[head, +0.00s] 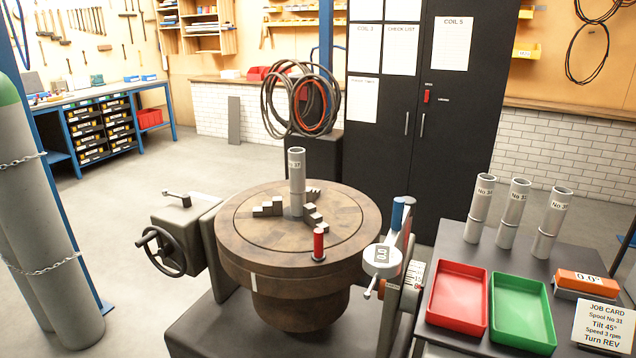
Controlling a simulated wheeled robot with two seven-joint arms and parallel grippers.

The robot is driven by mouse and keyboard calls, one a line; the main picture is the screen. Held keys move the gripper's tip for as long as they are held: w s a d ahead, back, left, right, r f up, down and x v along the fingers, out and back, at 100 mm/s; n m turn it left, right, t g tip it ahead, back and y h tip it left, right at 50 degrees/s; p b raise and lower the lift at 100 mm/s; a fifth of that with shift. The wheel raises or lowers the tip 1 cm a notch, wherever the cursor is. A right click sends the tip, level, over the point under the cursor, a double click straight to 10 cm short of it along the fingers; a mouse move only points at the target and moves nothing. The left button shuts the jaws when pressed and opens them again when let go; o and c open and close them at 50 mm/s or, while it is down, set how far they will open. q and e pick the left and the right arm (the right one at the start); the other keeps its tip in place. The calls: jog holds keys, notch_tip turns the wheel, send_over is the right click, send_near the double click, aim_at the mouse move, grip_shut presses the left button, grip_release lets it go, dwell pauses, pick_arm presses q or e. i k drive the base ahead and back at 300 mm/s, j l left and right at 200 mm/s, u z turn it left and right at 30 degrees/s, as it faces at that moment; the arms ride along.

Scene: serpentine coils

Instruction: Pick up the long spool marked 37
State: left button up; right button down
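A tall grey spool (297,185) stands upright at the centre of the round turntable (240,235), between stepped jaws. Its small label seems to read 37, though it is hard to make out. Three similar grey spools stand upright on the dark side table at the right: a left one (480,212), a middle one (513,214) and a right one (551,224). Their labels begin with "No 3", but the last digits are too small to read surely. Neither of my grippers is in view.
A short red post (318,244) stands on the turntable's front edge. A handwheel (160,251) and a round dial (382,260) flank it. The side table holds a red tray (457,263), a green tray (494,335), an orange gauge (586,279) and a job card (603,326).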

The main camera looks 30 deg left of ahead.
aim_at(296, 156)
jog(key=k+j+z, duration=0.15)
jog(key=j, duration=0.25)
jog(key=k+j+z, duration=0.2)
jog(key=j, duration=0.2)
jog(key=j+z, duration=0.15)
jog(key=j, duration=0.2)
jog(key=k+j, duration=0.2)
jog(key=j, duration=0.15)
jog(key=k+j, duration=0.2)
jog(key=j, duration=0.2)
jog(key=k+j, duration=0.15)
jog(key=j, duration=0.2)
jog(key=k+j+z, duration=0.1)
jog(key=j, duration=0.3)
jog(key=k, duration=0.1)
